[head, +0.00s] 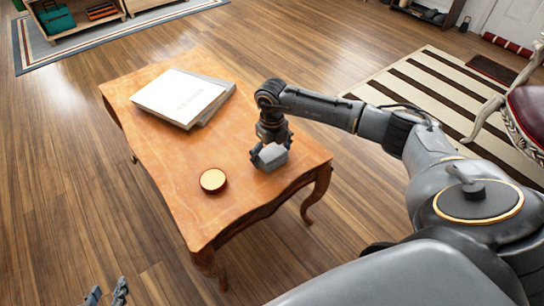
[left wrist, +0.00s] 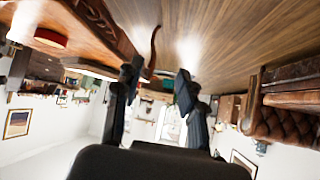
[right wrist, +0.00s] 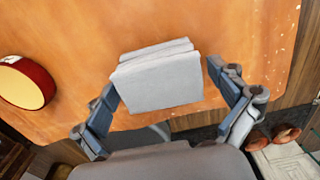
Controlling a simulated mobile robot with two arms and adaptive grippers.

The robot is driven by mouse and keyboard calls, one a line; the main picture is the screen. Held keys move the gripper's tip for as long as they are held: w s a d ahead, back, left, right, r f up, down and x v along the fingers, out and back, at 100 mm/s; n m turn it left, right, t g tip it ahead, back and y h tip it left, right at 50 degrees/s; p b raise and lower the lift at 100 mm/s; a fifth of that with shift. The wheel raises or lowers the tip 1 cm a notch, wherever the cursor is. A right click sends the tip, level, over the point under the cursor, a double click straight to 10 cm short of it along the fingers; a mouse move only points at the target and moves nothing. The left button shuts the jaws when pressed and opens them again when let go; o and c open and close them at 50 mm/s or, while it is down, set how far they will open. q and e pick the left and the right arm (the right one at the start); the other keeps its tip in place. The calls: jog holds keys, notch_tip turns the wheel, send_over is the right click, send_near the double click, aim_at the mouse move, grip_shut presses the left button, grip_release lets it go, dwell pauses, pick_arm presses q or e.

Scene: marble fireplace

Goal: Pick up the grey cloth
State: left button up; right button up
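The folded grey cloth (head: 271,155) lies on the right part of the orange-brown wooden table (head: 165,165). In the right wrist view the cloth (right wrist: 158,80) sits between my right gripper's two spread fingers. My right gripper (head: 268,150) is over the cloth and partly hides it in the head view. In the right wrist view a narrow gap shows between the cloth and the right finger; whether the left finger touches it I cannot tell. My left gripper (head: 107,292) is open and empty, off the table's near side; its spread fingers (left wrist: 157,80) show in the left wrist view.
A round red-sided tin (head: 213,181) with a pale top stands on the table left of the cloth; it also shows in the right wrist view (right wrist: 25,83). A large white book (head: 180,96) lies on a grey one at the back. A red chair (head: 528,110) stands right.

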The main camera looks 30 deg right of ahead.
aim_at(272, 152)
jog(key=c, duration=0.8)
jog(key=shift+o, duration=0.2)
jog(key=shift+r, duration=0.15)
jog(key=shift+r, duration=0.15)
notch_tip(272, 152, up, 3)
jog(key=shift+f+p, duration=0.1)
jog(key=shift+p, duration=0.6)
pick_arm(q)
jog(key=s+a+f+g+p, duration=0.1)
jog(key=s+g, duration=0.2)
jog(key=s, duration=0.2)
jog(key=s+a+f+g+y+p, duration=0.1)
jog(key=s+a+g+p, duration=0.1)
jog(key=s, duration=0.3)
jog(key=shift+s+a+f+g+y, duration=0.3)
jog(key=shift+s+g, duration=0.1)
jog(key=shift+g, duration=0.2)
pick_arm(e)
jog(key=s+r, duration=0.9)
jog(key=s, duration=0.5)
jog(key=shift+a+r, duration=0.2)
jog(key=shift+r, duration=0.15)
